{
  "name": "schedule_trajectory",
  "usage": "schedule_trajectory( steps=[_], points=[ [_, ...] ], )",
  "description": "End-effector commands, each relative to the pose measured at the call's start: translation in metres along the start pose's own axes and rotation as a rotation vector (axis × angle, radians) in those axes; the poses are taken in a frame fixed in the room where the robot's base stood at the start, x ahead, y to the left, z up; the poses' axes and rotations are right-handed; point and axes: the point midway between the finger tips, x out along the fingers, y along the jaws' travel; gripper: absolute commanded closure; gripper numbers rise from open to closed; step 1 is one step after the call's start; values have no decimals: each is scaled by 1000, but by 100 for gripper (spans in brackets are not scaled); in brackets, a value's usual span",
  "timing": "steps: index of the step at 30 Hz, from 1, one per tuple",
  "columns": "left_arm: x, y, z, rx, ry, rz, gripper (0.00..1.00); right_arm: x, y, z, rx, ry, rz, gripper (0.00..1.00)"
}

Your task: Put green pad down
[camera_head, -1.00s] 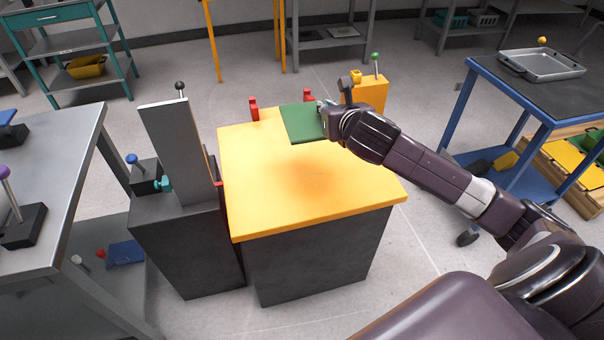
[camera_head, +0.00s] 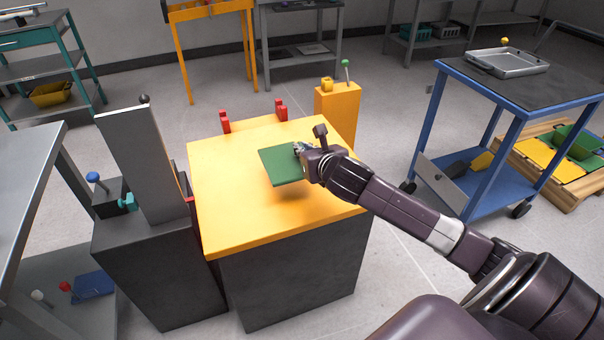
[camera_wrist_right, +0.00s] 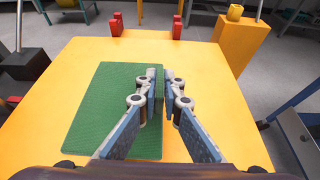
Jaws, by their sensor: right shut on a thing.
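The green pad (camera_head: 282,165) is a flat green rectangle over the yellow tabletop (camera_head: 232,215), right of its middle. A shadow shows on the tabletop below the pad's near edge, so it looks a little above the surface. My right gripper (camera_head: 303,150) is shut on the pad's right edge. In the right wrist view the pad (camera_wrist_right: 108,100) lies left of and under the fingers of my right gripper (camera_wrist_right: 159,80). The wrist view does not show the gap between pad and table clearly. My left gripper is not in view.
Red posts (camera_head: 280,109) stand at the table's far edge. A grey slanted panel (camera_head: 138,160) stands close at the left. A yellow pedestal with a green-knobbed lever (camera_head: 338,108) is at the back right. A blue cart (camera_head: 455,130) stands further right. The tabletop around the pad is clear.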

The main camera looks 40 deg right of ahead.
Motion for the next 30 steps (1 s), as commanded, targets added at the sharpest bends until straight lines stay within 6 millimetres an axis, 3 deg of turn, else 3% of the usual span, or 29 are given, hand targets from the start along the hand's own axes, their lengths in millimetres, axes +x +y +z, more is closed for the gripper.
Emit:
schedule_trajectory(
  steps=[4, 11, 18, 29, 30],
  points=[
    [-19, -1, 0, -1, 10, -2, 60, 7, 0, -19, 1, 1, 1, 100],
    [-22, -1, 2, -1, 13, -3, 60, 14, 0, -34, 1, 0, 1, 100],
    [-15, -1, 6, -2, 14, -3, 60, 27, 1, -66, 1, 0, 1, 100],
    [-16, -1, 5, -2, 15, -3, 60, 28, 0, -68, -2, 0, 0, 100],
    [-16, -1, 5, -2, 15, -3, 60, 28, 0, -68, -1, 0, 0, 90]
  ],
)
